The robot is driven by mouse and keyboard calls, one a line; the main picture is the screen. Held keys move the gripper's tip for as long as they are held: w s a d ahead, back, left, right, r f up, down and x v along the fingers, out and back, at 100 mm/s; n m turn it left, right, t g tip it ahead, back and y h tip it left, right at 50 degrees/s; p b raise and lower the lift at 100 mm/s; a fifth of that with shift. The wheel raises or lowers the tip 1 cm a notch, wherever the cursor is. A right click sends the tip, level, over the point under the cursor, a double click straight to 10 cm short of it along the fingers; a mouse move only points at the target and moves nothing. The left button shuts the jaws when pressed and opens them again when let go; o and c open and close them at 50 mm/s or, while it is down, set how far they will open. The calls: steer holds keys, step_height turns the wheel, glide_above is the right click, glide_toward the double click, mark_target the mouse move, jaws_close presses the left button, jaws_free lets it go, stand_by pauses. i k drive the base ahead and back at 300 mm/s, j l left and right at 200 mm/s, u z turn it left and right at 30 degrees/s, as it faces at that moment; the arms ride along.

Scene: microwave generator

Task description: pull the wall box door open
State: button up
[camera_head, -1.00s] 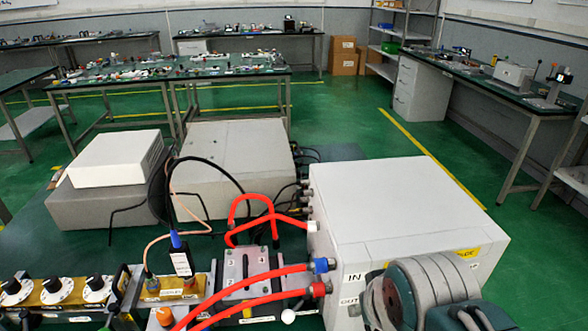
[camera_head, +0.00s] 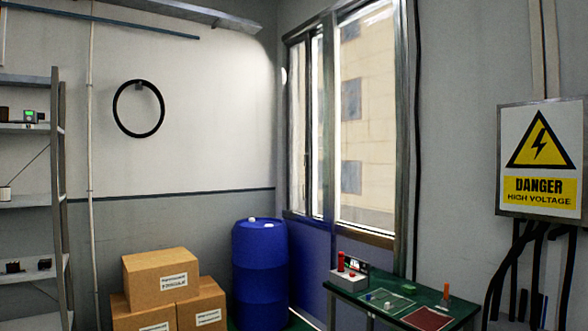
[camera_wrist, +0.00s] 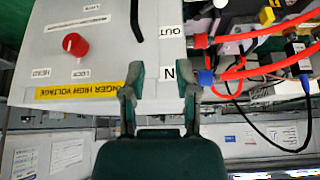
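The wall box (camera_head: 510,160) is at the right edge of the head view, on the grey wall. Its front carries a yellow and black high-voltage danger sign and looks shut. I cannot make out a handle. My gripper (camera_wrist: 160,82) shows only in the wrist view. Its two green fingers are apart with nothing held between them. Behind them is the white generator box (camera_wrist: 110,55), with a red knob (camera_wrist: 75,44) and a yellow danger strip. The wall box is not in the wrist view.
Black cables (camera_head: 520,265) hang below the wall box. A small green table (camera_head: 395,300) with items stands left of it under the window. A blue barrel (camera_head: 260,275) and cardboard boxes (camera_head: 165,285) are further left. Red hoses (camera_wrist: 265,68) run beside the generator.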

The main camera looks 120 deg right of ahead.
mark_target(542, 149)
steer(key=k+z, duration=0.1)
steer(key=z, duration=1.3)
steer(key=i+j+z, duration=0.1)
steer(key=z, duration=4.1)
steer(key=i+z, duration=0.1)
steer(key=z, duration=0.4)
steer(key=i+j+z, duration=0.65)
